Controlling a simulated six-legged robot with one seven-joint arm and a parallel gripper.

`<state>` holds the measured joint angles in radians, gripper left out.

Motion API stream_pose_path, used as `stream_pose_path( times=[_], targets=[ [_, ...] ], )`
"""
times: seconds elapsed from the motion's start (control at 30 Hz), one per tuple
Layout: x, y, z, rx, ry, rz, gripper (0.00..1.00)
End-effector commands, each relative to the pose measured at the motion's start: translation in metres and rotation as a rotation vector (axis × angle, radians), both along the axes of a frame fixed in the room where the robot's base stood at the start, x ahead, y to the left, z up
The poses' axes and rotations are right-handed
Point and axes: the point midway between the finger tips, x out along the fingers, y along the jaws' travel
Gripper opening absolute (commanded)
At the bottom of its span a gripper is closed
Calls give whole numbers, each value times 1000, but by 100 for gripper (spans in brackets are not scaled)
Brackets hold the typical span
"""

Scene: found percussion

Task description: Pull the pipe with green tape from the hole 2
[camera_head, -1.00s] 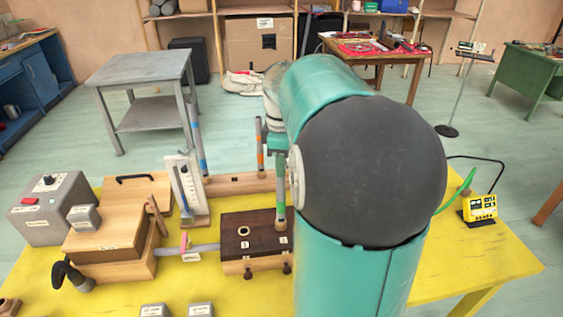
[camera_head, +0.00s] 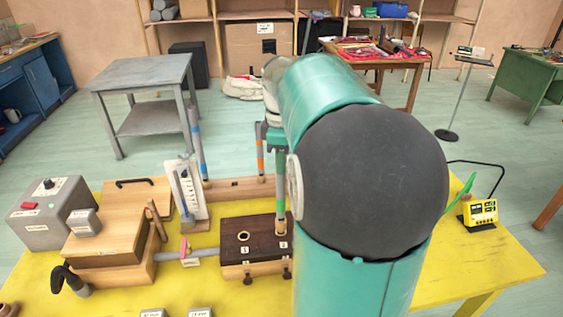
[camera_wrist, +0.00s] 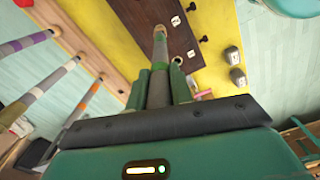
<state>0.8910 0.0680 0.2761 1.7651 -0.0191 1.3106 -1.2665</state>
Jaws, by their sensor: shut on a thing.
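The pipe with green tape (camera_head: 281,190) stands upright over the right-hand hole, labelled 2, of a dark-topped wooden block (camera_head: 262,232). A tan section shows below the green tape, at the block's top; I cannot tell how deep it sits in the hole. My gripper (camera_head: 275,142) is shut on the pipe's upper part. In the wrist view the grey-green pipe (camera_wrist: 160,60) lies between the two green fingers (camera_wrist: 160,84), pointing at the dark block (camera_wrist: 135,22). Hole 1 (camera_head: 243,236) is open and empty. My arm hides the block's right end.
A wooden rail (camera_head: 240,187) behind the block holds other taped pipes, one blue (camera_head: 198,145) and one orange (camera_head: 260,155). A gauge stand (camera_head: 187,190) and wooden bellows box (camera_head: 105,240) are to the left. A yellow meter (camera_head: 480,212) stands on the right.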

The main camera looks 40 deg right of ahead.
Motion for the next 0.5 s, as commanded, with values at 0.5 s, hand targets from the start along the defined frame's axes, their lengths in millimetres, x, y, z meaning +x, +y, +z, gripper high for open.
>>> stream_pose_path(
  times=[0.5],
  targets=[
    [0, 0, 7, 0, 0, 0, 0]
  ],
)
